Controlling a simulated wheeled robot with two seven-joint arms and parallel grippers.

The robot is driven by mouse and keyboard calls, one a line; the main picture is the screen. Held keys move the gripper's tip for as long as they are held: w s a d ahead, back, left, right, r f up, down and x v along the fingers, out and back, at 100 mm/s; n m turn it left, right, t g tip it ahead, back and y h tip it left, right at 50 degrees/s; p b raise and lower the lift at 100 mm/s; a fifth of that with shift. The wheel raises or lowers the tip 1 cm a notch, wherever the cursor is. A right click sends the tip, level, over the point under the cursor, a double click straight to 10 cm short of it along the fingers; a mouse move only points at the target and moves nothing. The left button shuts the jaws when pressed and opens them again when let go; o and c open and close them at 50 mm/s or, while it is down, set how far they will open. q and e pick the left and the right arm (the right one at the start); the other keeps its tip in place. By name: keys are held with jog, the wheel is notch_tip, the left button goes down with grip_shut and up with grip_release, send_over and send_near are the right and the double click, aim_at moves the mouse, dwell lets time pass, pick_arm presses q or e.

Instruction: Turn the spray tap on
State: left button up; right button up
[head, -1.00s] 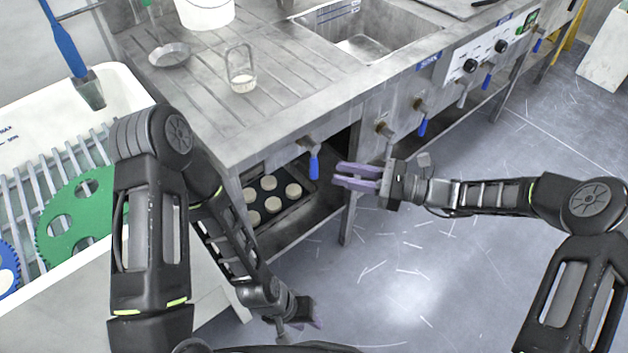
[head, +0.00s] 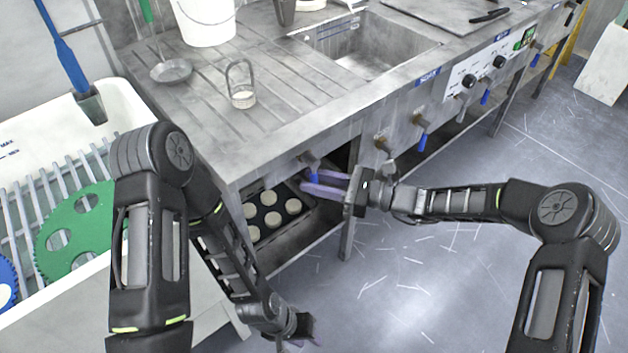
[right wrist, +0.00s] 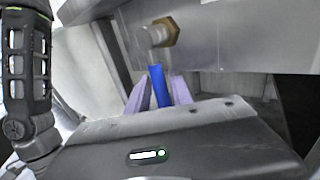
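A tap with a blue lever (head: 314,177) sits on the front panel of the steel bench at its near left corner. Its lever hangs down. In the right wrist view the blue lever (right wrist: 159,86) hangs below a brass nut (right wrist: 167,32). My right gripper (head: 306,184) is open at this lever, with one purple finger on each side of it. Whether either finger touches it, I cannot tell. My left gripper (head: 312,334) is low at the bottom of the head view, away from the taps; its opening is unclear. No readable label shows which tap is the spray tap.
More taps (head: 421,137) line the panel to the right, near a control box (head: 490,65). A dark tray of pale discs (head: 290,225) sits on the shelf below. A white tub (head: 130,100) with a green disc stands left. Open floor lies right.

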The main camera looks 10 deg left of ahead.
jog(key=shift+a, duration=0.2)
jog(key=shift+c, duration=0.4)
grip_shut()
dwell(0.9)
